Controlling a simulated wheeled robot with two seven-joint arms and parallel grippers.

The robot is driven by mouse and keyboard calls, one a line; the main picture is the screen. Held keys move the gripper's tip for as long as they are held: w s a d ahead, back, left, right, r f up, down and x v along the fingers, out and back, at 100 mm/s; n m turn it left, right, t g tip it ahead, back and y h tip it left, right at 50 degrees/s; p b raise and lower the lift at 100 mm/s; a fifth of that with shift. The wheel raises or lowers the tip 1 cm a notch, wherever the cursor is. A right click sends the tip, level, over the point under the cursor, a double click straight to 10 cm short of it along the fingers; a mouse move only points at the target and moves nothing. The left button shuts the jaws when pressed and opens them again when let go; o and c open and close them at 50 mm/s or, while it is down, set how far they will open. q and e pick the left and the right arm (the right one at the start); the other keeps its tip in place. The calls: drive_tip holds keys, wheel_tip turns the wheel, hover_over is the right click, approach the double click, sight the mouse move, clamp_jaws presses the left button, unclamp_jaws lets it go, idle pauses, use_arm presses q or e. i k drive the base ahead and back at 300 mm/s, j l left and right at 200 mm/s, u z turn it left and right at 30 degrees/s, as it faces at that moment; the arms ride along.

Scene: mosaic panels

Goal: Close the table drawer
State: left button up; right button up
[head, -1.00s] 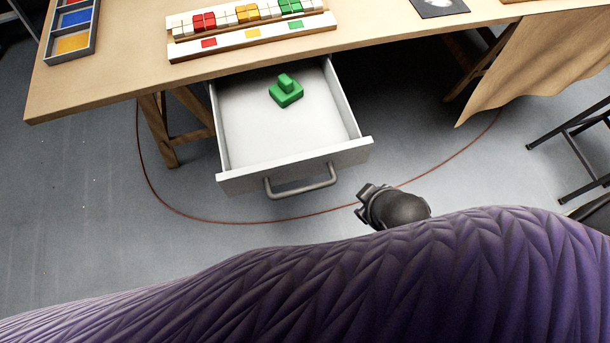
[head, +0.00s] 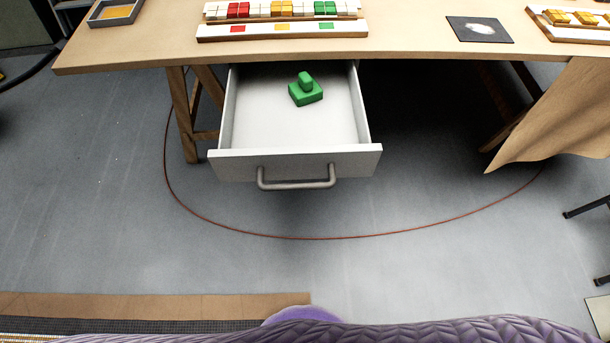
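The white table drawer (head: 240,166) is pulled out from under the wooden table (head: 130,58). Its grey bar handle (head: 297,184) is on the front panel, facing me. A green block piece (head: 306,94) lies inside the drawer, toward the back. Neither of my grippers shows in the head view.
On the tabletop are a rack of coloured tiles (head: 283,31), a grey tray (head: 116,14), a dark picture card (head: 480,29) and another tile board (head: 575,32). A red cable (head: 330,239) curves over the floor. Brown cloth (head: 565,120) hangs at right.

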sight(264, 135)
drive_tip(key=k+l, duration=0.25)
drive_tip(key=k, duration=0.15)
drive_tip(key=k+l, duration=0.25)
drive_tip(key=k+u, duration=0.05)
drive_tip(key=k, duration=0.05)
